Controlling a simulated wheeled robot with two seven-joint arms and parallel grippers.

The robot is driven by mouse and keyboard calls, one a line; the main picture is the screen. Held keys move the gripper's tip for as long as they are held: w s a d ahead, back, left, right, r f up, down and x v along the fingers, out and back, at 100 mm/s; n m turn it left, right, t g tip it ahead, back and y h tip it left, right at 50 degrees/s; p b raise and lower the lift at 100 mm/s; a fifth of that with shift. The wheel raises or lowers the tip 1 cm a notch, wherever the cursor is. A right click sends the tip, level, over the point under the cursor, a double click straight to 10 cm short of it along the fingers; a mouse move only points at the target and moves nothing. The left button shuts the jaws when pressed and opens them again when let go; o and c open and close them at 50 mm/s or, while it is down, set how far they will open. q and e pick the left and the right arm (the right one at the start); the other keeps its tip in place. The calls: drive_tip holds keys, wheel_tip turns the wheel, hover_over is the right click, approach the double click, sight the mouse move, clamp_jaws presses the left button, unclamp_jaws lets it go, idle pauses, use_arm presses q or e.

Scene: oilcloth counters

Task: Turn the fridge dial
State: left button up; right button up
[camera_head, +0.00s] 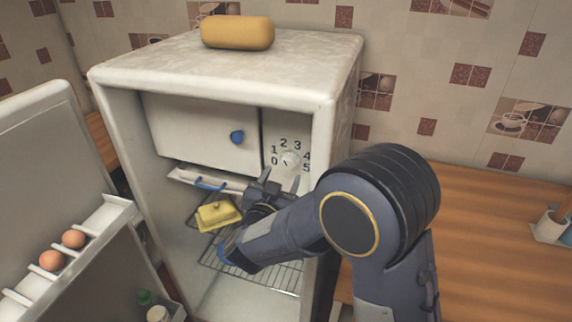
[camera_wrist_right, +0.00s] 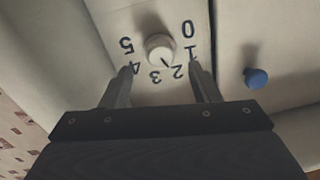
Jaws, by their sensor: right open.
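The fridge (camera_head: 225,70) stands open. Its white round dial (camera_head: 290,158) is on the inner right panel, with the numbers 0 to 5 around it. In the right wrist view the dial (camera_wrist_right: 160,47) lies ahead of the fingers, and its dark mark points toward about 2. My right gripper (camera_head: 280,177) is open and empty, just below the dial in the head view. In the right wrist view its fingers (camera_wrist_right: 160,75) are spread, pointing at the panel on both sides of the dial, without visible contact. My left gripper does not show.
A freezer flap with a blue knob (camera_head: 237,137) is left of the dial. A yellow butter dish (camera_head: 217,214) sits on the wire shelf below. The open fridge door (camera_head: 40,150) holds eggs (camera_head: 73,239). A yellow loaf-shaped object (camera_head: 237,32) lies on top. A wooden counter (camera_head: 500,215) is at right.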

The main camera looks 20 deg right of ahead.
sight(287, 165)
drive_tip(key=p+x, duration=0.1)
drive_tip(key=x, duration=0.4)
drive_tip(key=shift+c, duration=0.2)
drive_tip(key=c, duration=1)
